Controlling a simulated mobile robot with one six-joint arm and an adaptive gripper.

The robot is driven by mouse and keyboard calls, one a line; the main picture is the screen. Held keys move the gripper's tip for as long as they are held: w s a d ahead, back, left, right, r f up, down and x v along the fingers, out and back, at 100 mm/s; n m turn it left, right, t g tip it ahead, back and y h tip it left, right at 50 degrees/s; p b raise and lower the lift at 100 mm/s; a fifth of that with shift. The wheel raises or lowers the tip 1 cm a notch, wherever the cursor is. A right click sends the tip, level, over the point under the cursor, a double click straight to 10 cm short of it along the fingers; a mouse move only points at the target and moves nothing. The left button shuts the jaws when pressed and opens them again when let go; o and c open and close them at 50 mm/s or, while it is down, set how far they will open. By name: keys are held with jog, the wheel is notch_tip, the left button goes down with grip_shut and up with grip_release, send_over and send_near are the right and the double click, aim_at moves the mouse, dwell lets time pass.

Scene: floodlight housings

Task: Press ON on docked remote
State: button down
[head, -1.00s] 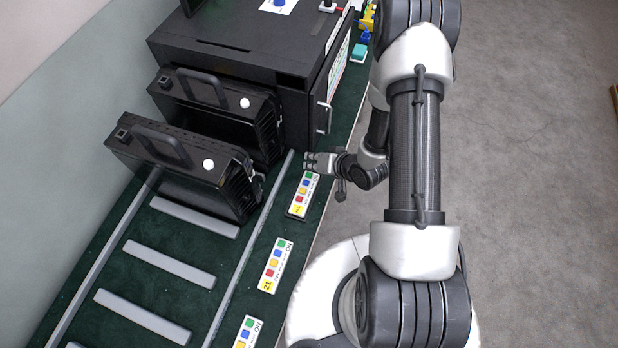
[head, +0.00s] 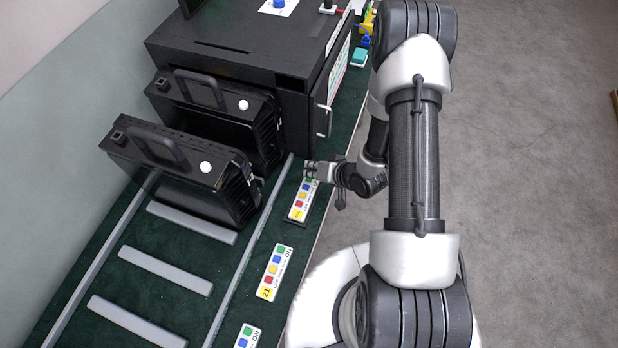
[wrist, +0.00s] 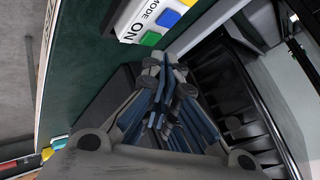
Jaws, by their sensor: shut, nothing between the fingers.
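The nearest remote to my gripper, a white one with coloured buttons (head: 298,207), lies on the green bench in what looks like a dark dock. In the wrist view its end (wrist: 155,18) shows the words ON and MODE, a green button and a blue button. My gripper (head: 309,169) is at the remote's far end, by the green button. In the wrist view the closed fingertips (wrist: 163,65) sit just below the green button in the picture. Whether they touch it I cannot tell. Nothing is held.
Two more remotes (head: 274,273) (head: 247,337) lie nearer along the bench edge. Two black floodlight housings (head: 175,165) (head: 220,110) stand left beyond a grey rail (head: 252,240). A black cabinet (head: 240,50) with a door handle stands close behind my gripper. Open floor is at right.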

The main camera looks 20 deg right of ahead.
dwell(0.7)
jog(key=shift+f+b, duration=0.4)
jog(key=shift+f, duration=0.05)
jog(key=shift+f+b, duration=0.3)
jog(key=shift+f, duration=0.05)
dwell(0.4)
jog(key=shift+r, duration=0.15)
jog(key=shift+r+p, duration=0.6)
jog(key=shift+r, duration=0.1)
jog(key=shift+r+p, duration=2)
jog(key=shift+r, duration=0.5)
